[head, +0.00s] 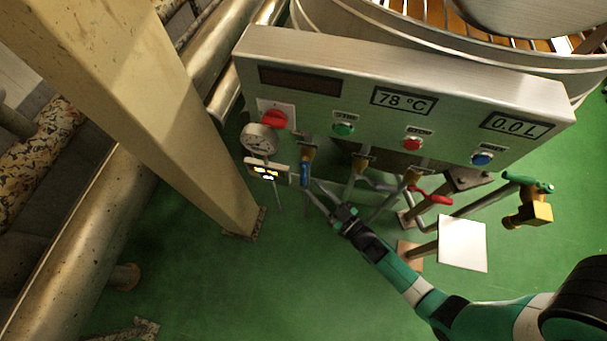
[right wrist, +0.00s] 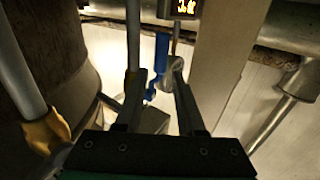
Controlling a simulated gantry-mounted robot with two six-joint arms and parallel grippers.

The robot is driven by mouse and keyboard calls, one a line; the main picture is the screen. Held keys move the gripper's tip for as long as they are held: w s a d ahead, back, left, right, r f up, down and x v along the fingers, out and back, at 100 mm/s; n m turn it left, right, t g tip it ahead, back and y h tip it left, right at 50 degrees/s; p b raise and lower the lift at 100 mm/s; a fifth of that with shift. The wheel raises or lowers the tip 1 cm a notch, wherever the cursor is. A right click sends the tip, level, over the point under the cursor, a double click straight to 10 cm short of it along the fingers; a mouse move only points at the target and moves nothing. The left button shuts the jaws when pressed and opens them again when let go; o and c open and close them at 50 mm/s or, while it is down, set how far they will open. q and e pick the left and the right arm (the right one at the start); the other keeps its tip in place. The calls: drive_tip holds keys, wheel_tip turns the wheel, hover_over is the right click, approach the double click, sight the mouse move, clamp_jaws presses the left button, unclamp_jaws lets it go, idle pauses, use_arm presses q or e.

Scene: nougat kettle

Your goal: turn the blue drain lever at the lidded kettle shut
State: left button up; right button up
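The blue drain lever (head: 305,174) hangs under the left part of the steel control panel, beside a brass valve body (head: 308,153), and points down roughly along the pipe. In the right wrist view the blue lever (right wrist: 160,58) appears upright, beyond and between the fingers. My right gripper (head: 322,203) comes in from the lower right, just below the lever. Its two fingers stand apart in the right wrist view (right wrist: 158,88), with nothing clearly gripped; contact with the lever cannot be told. The kettle (head: 400,30) with a barred top stands behind the panel. My left gripper is not in view.
The steel panel (head: 300,52) carries a red knob (head: 273,119) and several buttons. A gauge (head: 260,139) and small lit display (head: 266,170) sit left of the lever. A red lever (head: 432,196) and green lever (head: 528,181) are right. A beige post (head: 150,100) stands left.

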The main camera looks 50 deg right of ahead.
sight(305, 181)
drive_tip(key=w, duration=0.1)
drive_tip(key=w+b, duration=0.1)
drive_tip(key=w, duration=0.3)
drive_tip(key=shift+w+d, duration=0.2)
drive_tip(key=shift+d, duration=0.1)
drive_tip(key=shift+w+b, duration=0.3)
drive_tip(key=shift+w, duration=0.2)
clamp_jaws()
idle(0.6)
